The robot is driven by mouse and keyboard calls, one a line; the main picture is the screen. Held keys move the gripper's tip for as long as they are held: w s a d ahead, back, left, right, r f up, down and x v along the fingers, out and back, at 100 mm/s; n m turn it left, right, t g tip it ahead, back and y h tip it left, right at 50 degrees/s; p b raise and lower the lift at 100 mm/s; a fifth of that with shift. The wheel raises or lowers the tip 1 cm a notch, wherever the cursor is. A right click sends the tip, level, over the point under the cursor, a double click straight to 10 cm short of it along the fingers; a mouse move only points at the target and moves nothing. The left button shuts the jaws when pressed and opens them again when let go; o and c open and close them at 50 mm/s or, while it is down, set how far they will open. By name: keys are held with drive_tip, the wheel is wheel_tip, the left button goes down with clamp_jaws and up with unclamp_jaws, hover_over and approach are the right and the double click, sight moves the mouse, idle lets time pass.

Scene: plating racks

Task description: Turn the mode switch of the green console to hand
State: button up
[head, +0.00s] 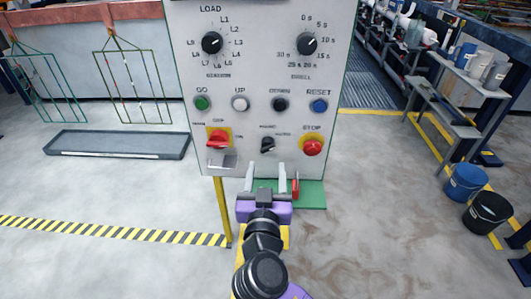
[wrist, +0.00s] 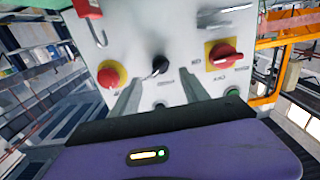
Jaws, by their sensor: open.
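The console (head: 257,75) is a pale grey panel with green edges, upright in front of me. Its small black selector switch (head: 267,145) is in the lower row, between a red switch on a yellow plate (head: 217,140) and the red STOP button (head: 312,147). Small labels stand around the selector; they are too blurred to read surely, as is its pointer direction. My gripper (head: 267,168) is open and empty, just below the selector in the head view. In the wrist view the panel appears upside down, with the selector (wrist: 160,66) between and beyond the fingertips, apart from them.
Two round dials (head: 212,43) (head: 307,43) and a row of buttons (head: 240,104) are higher on the panel. A red padlock-like piece (head: 295,188) hangs low at right. A grey tray (head: 117,144) lies left; blue (head: 466,183) and black (head: 487,212) buckets stand right.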

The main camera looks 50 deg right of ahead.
sight(268, 151)
drive_tip(key=p+x, duration=0.1)
drive_tip(key=x, duration=0.6)
drive_tip(key=shift+w+d+p, duration=0.2)
drive_tip(key=shift+p, duration=0.1)
drive_tip(key=shift+c, duration=0.2)
clamp_jaws()
drive_tip(key=shift+n, duration=0.4)
drive_tip(key=n, duration=0.5)
drive_tip(key=n+p, duration=0.2)
drive_tip(key=n, duration=0.4)
drive_tip(key=shift+s, duration=0.1)
